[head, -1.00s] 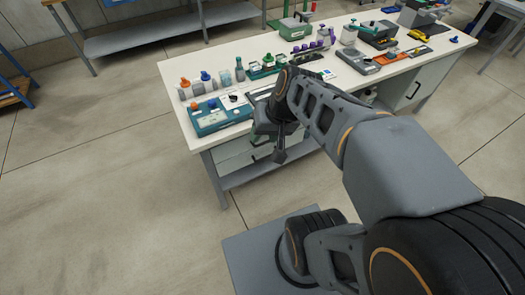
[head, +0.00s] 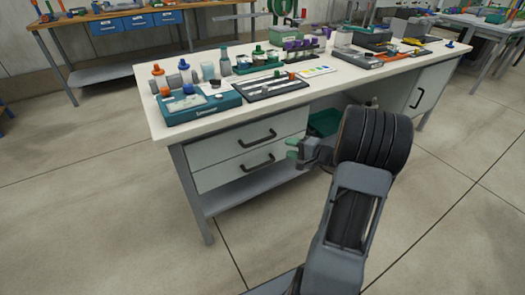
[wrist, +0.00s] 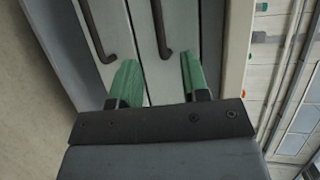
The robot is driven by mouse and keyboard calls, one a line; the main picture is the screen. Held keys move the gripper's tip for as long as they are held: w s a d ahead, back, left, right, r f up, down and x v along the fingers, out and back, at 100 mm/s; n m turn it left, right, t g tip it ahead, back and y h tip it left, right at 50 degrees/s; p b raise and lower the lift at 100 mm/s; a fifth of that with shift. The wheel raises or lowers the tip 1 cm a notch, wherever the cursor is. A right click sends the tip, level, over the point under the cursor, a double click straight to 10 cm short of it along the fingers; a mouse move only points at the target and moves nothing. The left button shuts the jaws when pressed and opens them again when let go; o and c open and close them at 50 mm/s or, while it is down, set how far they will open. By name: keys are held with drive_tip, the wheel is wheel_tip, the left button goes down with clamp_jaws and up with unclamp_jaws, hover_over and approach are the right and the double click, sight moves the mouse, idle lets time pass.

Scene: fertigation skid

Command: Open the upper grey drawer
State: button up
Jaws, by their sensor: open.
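The upper grey drawer (head: 222,149) is shut in the left end of the workbench, just under its top. It has a dark bar handle (head: 258,139), which also shows in the wrist view (wrist: 162,35). My gripper (head: 292,149) is open and empty, with green fingertips, to the right of the drawer handles in the head view. In the wrist view my gripper (wrist: 158,78) points at the drawer fronts, and the upper handle lies ahead of the gap between the fingers, apart from them.
A lower drawer (head: 220,175) with a like handle (wrist: 94,32) sits directly below, shut. The white bench top (head: 305,95) carries a teal case (head: 200,107), bottles and tools. A green bin (head: 323,122) is under the bench. The floor on the left is clear.

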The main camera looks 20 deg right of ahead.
sight(262, 140)
drive_tip(key=b+x, duration=0.1)
drive_tip(key=x, duration=0.3)
drive_tip(key=b+x, duration=0.1)
drive_tip(key=x, duration=0.8)
drive_tip(key=shift+w+d+f+b, duration=0.25)
drive_tip(key=shift+w+b, duration=0.15)
drive_tip(key=shift+w, duration=0.05)
clamp_jaws()
